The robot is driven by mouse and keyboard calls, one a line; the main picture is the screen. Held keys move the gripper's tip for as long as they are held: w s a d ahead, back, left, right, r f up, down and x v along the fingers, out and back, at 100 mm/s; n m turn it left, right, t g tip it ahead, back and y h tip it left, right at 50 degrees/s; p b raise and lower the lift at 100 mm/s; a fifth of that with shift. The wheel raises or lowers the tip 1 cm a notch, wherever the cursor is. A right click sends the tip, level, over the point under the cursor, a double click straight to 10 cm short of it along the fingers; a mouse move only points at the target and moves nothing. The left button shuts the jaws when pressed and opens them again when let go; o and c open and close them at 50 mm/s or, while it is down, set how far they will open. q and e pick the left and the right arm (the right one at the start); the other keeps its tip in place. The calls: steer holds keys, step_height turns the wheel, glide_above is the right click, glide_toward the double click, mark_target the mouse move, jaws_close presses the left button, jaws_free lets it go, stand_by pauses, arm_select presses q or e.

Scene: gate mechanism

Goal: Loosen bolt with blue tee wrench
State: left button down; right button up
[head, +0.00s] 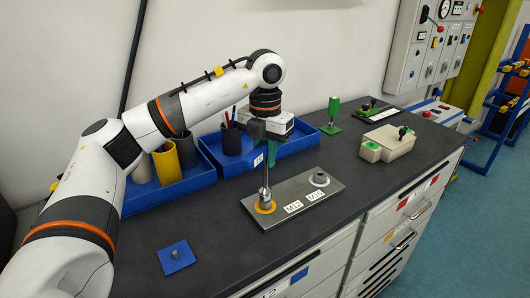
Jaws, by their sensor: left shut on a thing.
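My left gripper (268,140) points down over the metal plate and is shut on the handle of the tee wrench. The wrench's shaft (265,178) runs down, about upright, to a socket (266,198) over the position with the orange ring (265,208), beside the M12 label. The socket hides the bolt there, so I cannot tell how it is seated. The handle is mostly hidden by the gripper; a teal-blue part (272,153) shows below it. The metal plate (325,188) also carries a bare bolt (320,178) in a pale ring near the M10 label. My right gripper is not in view.
An empty blue square holder (178,258) lies at the front left. Blue trays (210,168) with cups stand behind. A green-handled tool (333,108) stands on a green base, with a beige box (388,143) to its right. The dark worktop is clear in front of the plate.

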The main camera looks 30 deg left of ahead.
arm_select(q)
steer(key=n, duration=0.3)
steer(key=shift+s+d+f, duration=0.1)
steer(key=shift+f, duration=0.15)
steer(key=shift+r, duration=0.1)
steer(key=shift+r+p, duration=0.55)
steer(key=shift+p, duration=0.1)
steer(key=shift+r+p, duration=2)
steer(key=shift+r, duration=0.8)
steer(key=shift+f, duration=0.1)
